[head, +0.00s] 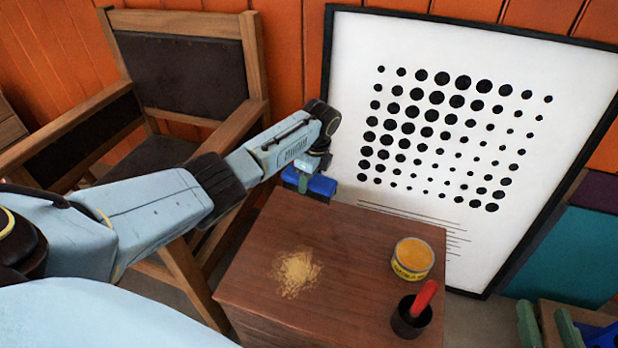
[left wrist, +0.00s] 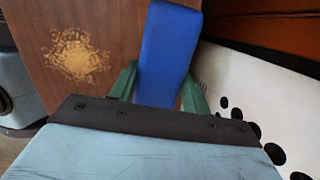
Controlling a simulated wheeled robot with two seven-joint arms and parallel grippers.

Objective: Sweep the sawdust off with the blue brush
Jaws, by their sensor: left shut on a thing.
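My left gripper (head: 302,182) is shut on the blue brush (head: 318,187), above the far left corner of the brown wooden top. The sawdust (head: 296,272) is a flat tan patch on the left of the top, apart from the brush. It also shows in the left wrist view (left wrist: 78,57). Two green fingers of my right gripper (head: 549,327) stand apart at the lower right, with nothing seen held between them.
A yellow-topped tin (head: 412,258) and a dark cup with a red handle (head: 412,318) stand on the right of the brown top (head: 350,240). A wooden armchair (head: 190,60) is at the left. A framed dot poster (head: 500,140) stands behind.

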